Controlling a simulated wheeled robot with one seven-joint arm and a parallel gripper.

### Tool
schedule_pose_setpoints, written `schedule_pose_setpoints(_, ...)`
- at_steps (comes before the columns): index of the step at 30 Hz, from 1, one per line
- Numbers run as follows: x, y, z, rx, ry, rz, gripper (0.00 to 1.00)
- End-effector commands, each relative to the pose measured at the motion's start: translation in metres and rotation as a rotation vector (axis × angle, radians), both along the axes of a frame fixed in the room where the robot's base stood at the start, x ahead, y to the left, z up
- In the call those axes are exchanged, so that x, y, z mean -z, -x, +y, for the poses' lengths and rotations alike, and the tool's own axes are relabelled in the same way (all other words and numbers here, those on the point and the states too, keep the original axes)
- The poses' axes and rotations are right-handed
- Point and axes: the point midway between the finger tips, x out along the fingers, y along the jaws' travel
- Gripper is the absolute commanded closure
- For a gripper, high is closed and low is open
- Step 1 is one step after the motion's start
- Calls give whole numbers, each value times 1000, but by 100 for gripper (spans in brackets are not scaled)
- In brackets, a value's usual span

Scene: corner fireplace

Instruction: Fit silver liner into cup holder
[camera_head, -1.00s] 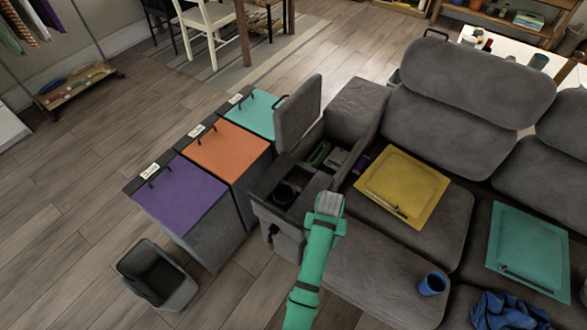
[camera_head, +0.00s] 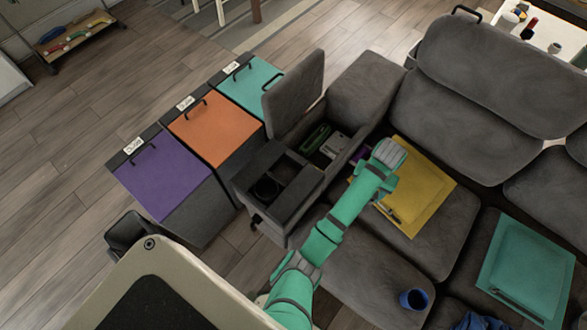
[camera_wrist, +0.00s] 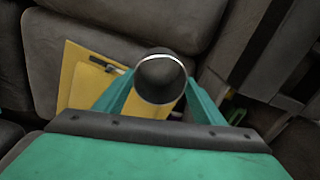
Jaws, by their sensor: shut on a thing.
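In the wrist view my gripper (camera_wrist: 160,95) is shut on the silver liner (camera_wrist: 160,76), a round piece with a dark inside and a thin bright rim, between its teal fingers. In the head view my teal arm reaches over the seat by the yellow tray (camera_head: 432,204); my fingers and the liner are hidden under the grey wrist end.
The console's padded lid (camera_head: 294,95) stands open behind the cup holder. The open bin (camera_head: 338,145) beside it holds green and grey items. Purple, orange and teal-lidded boxes stand left of the sofa. A blue cup (camera_head: 413,299) and a teal tray (camera_head: 525,262) are on the seats.

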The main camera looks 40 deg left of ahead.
Motion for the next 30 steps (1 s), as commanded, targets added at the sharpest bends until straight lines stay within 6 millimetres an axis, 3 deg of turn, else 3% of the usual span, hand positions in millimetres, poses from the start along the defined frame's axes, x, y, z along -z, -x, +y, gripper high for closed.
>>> schedule_pose_setpoints(3,-41,-18,30,-69,-9,-7,76)
schedule_pose_setpoints(10,-66,-22,47,-112,-9,-2,76)
schedule_pose_setpoints(16,-102,-15,91,-203,-9,-4,76)
schedule_pose_setpoints(22,-130,25,143,-316,-2,-1,76)
schedule_pose_setpoints(30,-136,98,187,-433,1,0,76)
